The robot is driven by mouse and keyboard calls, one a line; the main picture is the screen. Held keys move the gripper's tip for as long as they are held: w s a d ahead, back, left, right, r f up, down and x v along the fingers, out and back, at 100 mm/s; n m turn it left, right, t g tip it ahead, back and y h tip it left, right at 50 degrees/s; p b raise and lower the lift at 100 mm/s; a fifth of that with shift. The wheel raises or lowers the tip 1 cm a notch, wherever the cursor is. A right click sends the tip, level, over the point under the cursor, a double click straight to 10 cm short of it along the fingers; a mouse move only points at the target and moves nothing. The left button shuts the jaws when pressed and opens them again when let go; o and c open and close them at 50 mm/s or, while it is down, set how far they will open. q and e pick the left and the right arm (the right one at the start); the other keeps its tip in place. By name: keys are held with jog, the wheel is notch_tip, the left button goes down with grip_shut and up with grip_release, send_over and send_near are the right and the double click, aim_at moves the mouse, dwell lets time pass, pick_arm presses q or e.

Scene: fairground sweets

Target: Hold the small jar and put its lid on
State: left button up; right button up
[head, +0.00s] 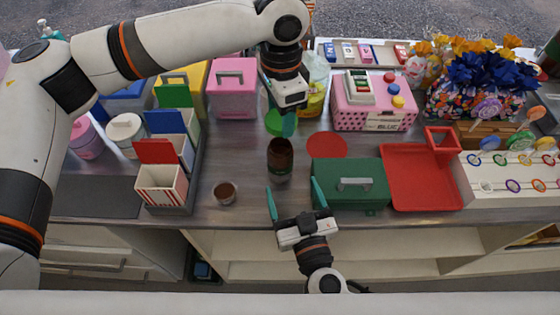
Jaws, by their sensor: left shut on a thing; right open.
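A dark brown jar (280,160) is near the middle of the counter, roughly upright. My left gripper (287,130) comes down from above and behind it, shut, with its fingertips at the jar's top edge; the grip itself is partly hidden. A small round brown piece (224,193), shaped like a shallow cup, lies on the counter at the front left of the jar. I cannot tell for sure if it is the lid. My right gripper (295,199) is open and empty at the counter's front edge, its fingers pointing toward the jar.
A green box with a handle (348,186) stands close right of my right gripper. A red disc (327,145) and a green disc (278,122) lie near the jar. A red tray (420,188) is farther right. A striped box (161,188) stands left. Bare counter surrounds the small brown piece.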

pick_arm(q)
jog(key=shift+w, duration=0.2)
pick_arm(e)
jog(key=x, duration=1.2)
jog(key=shift+w+a, duration=0.1)
jog(key=shift+w, duration=0.05)
jog(key=shift+f, duration=0.1)
jog(key=shift+c, duration=0.3)
jog(key=c, duration=1.4)
pick_arm(q)
send_over(280, 145)
jog(key=shift+f, duration=2.55)
jog(key=shift+f, duration=0.9)
jog(key=shift+f, duration=0.55)
